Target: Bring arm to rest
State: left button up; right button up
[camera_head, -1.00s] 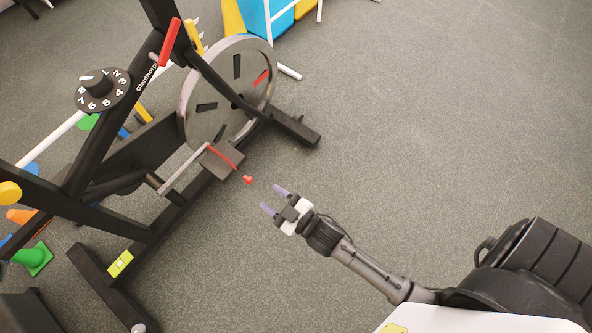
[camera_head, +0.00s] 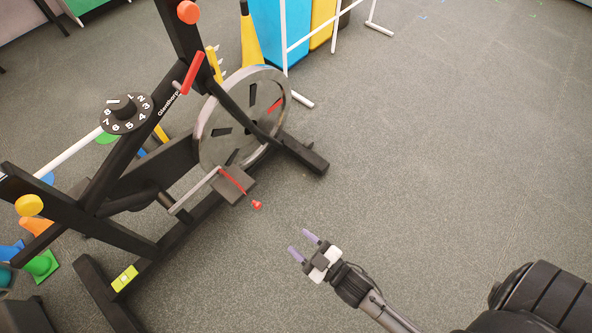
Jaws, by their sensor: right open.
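My right gripper (camera_head: 303,245) is open and empty, its two purple fingertips apart and pointing up and left over the bare floor. My right arm comes in from the lower right corner. To the left of the gripper is a black exercise bike frame with a grey metal flywheel (camera_head: 246,118) and a pedal (camera_head: 234,184) with a red strap. A small red knob (camera_head: 257,205) shows between the pedal and the gripper, clear of the fingertips in the picture. My left gripper is not in view.
The bike's black frame (camera_head: 183,158) and numbered dial (camera_head: 126,113) fill the left side. Blue and yellow blocks and a white rail (camera_head: 334,22) stand at the back. Cones (camera_head: 41,265) lie at the lower left. The grey floor (camera_head: 440,150) on the right is clear.

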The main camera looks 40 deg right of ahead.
jog(key=s+d+f+m+g+h, duration=0.3)
jog(key=d+f+g+h, duration=0.1)
jog(key=f+g, duration=0.4)
jog(key=s+d+r+m+g+p, duration=0.1)
jog(key=s+d+r+g+p, duration=0.15)
jog(key=s+r+g, duration=0.4)
notch_tip(320, 180, up, 51)
jog(key=s+p, duration=0.1)
jog(key=p, duration=4.7)
notch_tip(320, 180, down, 60)
jog(key=b, duration=6)
jog(key=shift+d+f, duration=0.15)
jog(key=shift+d, duration=0.25)
